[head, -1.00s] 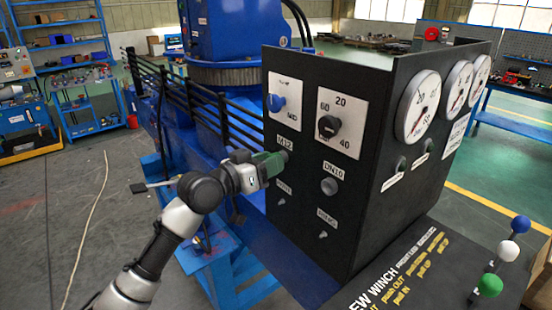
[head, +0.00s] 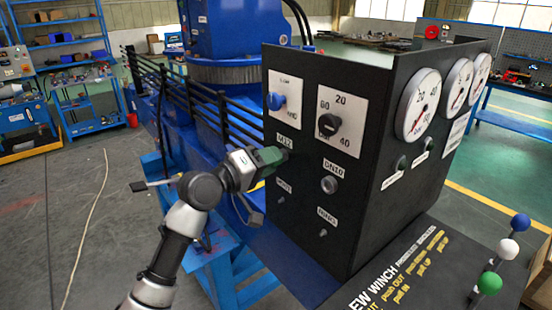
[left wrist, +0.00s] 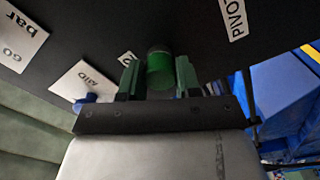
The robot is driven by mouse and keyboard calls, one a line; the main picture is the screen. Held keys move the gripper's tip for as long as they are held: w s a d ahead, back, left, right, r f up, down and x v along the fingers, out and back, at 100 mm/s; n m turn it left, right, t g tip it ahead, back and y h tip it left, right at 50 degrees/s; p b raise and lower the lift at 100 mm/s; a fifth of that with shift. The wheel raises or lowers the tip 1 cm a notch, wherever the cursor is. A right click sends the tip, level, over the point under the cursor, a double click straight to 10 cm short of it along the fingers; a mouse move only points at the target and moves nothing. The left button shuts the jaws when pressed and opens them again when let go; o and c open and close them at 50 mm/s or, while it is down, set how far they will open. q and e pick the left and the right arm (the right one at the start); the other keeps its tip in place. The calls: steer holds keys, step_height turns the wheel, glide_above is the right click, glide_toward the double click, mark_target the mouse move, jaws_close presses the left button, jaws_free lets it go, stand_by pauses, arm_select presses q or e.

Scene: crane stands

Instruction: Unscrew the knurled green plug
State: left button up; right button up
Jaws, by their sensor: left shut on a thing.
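The knurled green plug (left wrist: 160,72) sits at the black panel face in the left wrist view, between the two green fingers of my left gripper (left wrist: 159,78). The fingers are shut on its sides. In the head view my left gripper (head: 276,157) reaches the panel's left front face, just below the DN12 label, and hides the plug there. I cannot tell how far the plug is threaded in. My right gripper is not in view.
The black control box (head: 300,225) carries a blue knob (head: 275,101), a black selector knob (head: 327,125), a DN10 port (head: 329,185) and small toggles near my gripper. Gauges (head: 418,105) are on its right face.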

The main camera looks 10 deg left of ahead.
arm_select(q)
steer(key=shift+f+n, duration=0.25)
steer(key=shift+n, duration=0.05)
steer(key=o, duration=1)
steer(key=shift+s+a+r, duration=0.1)
steer(key=shift+r, duration=0.1)
steer(key=shift+c, duration=0.6)
